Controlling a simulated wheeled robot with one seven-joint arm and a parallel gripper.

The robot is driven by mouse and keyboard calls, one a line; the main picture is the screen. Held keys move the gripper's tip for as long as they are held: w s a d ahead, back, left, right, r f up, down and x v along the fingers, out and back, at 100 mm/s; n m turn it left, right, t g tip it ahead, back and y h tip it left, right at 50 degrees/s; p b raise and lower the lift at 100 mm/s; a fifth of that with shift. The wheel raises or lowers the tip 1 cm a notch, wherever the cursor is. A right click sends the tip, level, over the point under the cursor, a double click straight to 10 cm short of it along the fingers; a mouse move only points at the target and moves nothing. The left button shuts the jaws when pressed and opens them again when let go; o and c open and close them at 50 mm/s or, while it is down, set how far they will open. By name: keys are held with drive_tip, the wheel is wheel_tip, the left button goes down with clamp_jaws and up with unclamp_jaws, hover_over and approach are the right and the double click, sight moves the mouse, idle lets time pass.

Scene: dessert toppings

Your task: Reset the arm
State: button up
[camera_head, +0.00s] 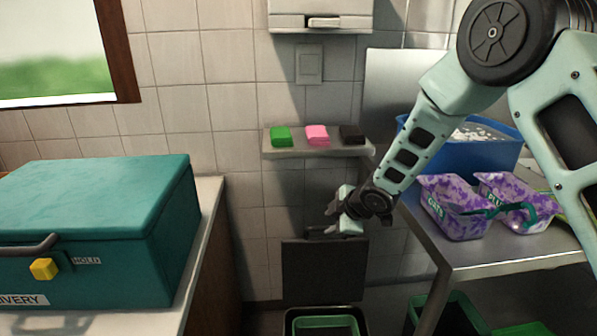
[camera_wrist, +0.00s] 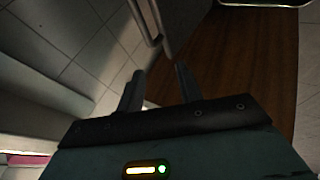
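My arm comes in from the upper right of the head view and reaches down and left to my gripper (camera_head: 335,212). The gripper is in front of the tiled wall, below the small shelf and above the open bin. In the wrist view its two dark fingers (camera_wrist: 159,88) stand apart with nothing between them. It appears empty. A metal handle (camera_wrist: 150,25) and a brown wooden panel (camera_wrist: 235,65) show beyond the fingers.
A shelf (camera_head: 275,153) holds green, pink and dark blocks. A teal box (camera_head: 95,215) stands on the left counter. A metal table (camera_head: 490,258) at right bears purple containers (camera_head: 455,215) and a blue bin (camera_head: 485,155). An open bin (camera_head: 290,318) with raised dark lid (camera_head: 320,275) stands below.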

drive_tip(key=s+a+r+m+g+h+p, duration=0.1)
drive_tip(key=s+a+r+m+p, duration=0.15)
drive_tip(key=s+r, duration=0.6)
drive_tip(key=s+a+r+m+g+h+p, duration=0.1)
drive_tip(key=s+r+m+g+p, duration=0.15)
drive_tip(key=s+r, duration=0.6)
drive_tip(key=s+d+r+m+g+p, duration=0.1)
drive_tip(key=s+r+m, duration=0.1)
drive_tip(key=s, duration=0.9)
drive_tip(key=s+d+r+m+g+h+p, duration=0.1)
drive_tip(key=s+r+m+g+p, duration=0.1)
drive_tip(key=s, duration=1)
drive_tip(key=shift+d+r+m+h, duration=0.3)
drive_tip(key=shift+d+r+m, duration=0.1)
drive_tip(key=shift+r+m, duration=0.1)
